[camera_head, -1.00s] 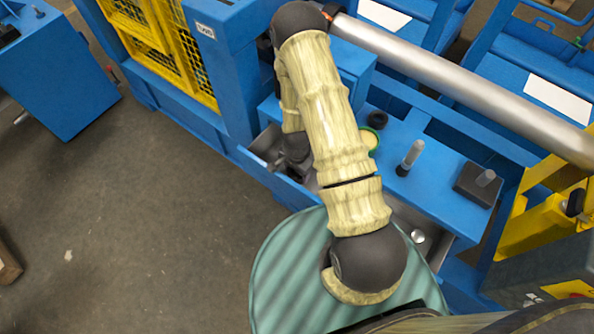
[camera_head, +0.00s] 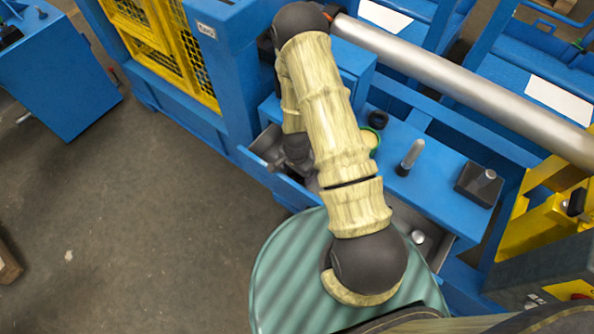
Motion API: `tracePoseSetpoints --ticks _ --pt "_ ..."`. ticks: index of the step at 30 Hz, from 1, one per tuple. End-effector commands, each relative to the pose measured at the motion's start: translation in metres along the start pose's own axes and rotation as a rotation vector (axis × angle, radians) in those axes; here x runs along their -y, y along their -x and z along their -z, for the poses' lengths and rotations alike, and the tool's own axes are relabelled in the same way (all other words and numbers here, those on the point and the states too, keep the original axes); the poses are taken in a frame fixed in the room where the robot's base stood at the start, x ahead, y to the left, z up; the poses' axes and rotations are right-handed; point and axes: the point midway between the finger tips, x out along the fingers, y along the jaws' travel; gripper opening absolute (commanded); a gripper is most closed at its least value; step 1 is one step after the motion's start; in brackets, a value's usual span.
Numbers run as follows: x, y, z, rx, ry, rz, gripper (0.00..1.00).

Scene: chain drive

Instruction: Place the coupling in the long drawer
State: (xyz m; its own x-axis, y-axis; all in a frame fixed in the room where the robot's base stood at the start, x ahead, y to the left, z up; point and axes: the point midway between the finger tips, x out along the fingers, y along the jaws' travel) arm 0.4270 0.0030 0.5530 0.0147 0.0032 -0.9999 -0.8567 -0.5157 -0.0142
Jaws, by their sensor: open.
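The long drawer (camera_head: 276,180) is pulled out of the blue bench, with a bare metal inside and a blue front. My gripper (camera_head: 306,178) is low over or in its left part, mostly hidden behind my own forearm. Its fingers are hard to make out, and I see nothing held between them. I cannot say for certain which thing is the coupling. A black ring (camera_head: 378,119) lies on the bench top, apart from my gripper. A small silver round piece (camera_head: 419,237) lies in the right part of the drawer.
On the bench top (camera_head: 440,172) stand a green-rimmed tin (camera_head: 371,141), a grey pin on a black foot (camera_head: 410,157) and a dark block with a pin (camera_head: 478,184). A long metal roller (camera_head: 460,87) runs above. A ribbed green drum top (camera_head: 285,265) is in front.

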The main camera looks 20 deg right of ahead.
Motion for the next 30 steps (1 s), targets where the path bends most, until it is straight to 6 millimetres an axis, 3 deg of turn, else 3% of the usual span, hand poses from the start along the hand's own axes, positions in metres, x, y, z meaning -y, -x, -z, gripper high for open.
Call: tracePoseSetpoints --ticks 1,7,21,30 --pt "-0.007 -0.009 0.002 -0.003 -0.002 -0.012 0.81" --pt "-0.006 0.007 0.002 -0.002 -0.001 -0.012 0.81" --pt "-0.003 0.095 0.000 0.000 -0.001 -0.007 0.81" --pt "-0.003 0.124 0.000 0.002 0.000 -0.009 0.81"
